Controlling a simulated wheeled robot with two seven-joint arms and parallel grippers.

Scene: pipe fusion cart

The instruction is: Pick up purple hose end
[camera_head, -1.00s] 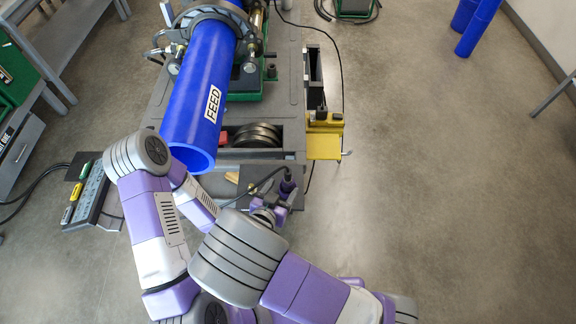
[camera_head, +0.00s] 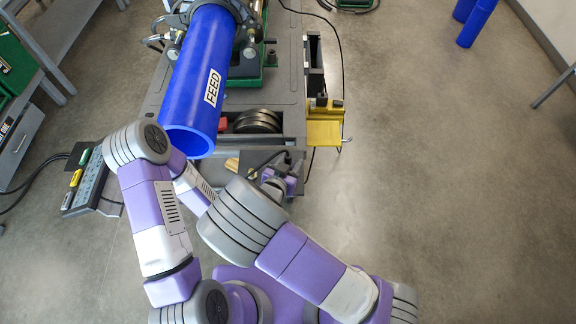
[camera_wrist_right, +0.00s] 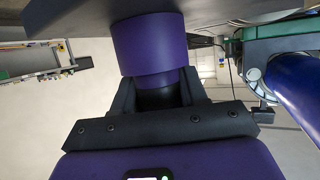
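The purple hose end (camera_wrist_right: 150,45) is a smooth purple cylinder with a dark lower part, large in the right wrist view. My right gripper (camera_wrist_right: 155,90) has its dark fingers on both sides of that dark lower part and appears shut on it. The top of the hose end meets the dark edge of a surface above; whether they touch is unclear. In the head view my right gripper (camera_head: 287,168) is at the near end of the cart, mostly behind my arm, and the hose end is hard to make out there. My left gripper is not visible.
The blue FEED pipe (camera_head: 200,85) lies along the cart (camera_head: 283,75), its open end towards me. A yellow bracket (camera_head: 324,128) sticks out at the cart's right. A button panel (camera_head: 88,184) is at the left. A dark cable runs by my right gripper.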

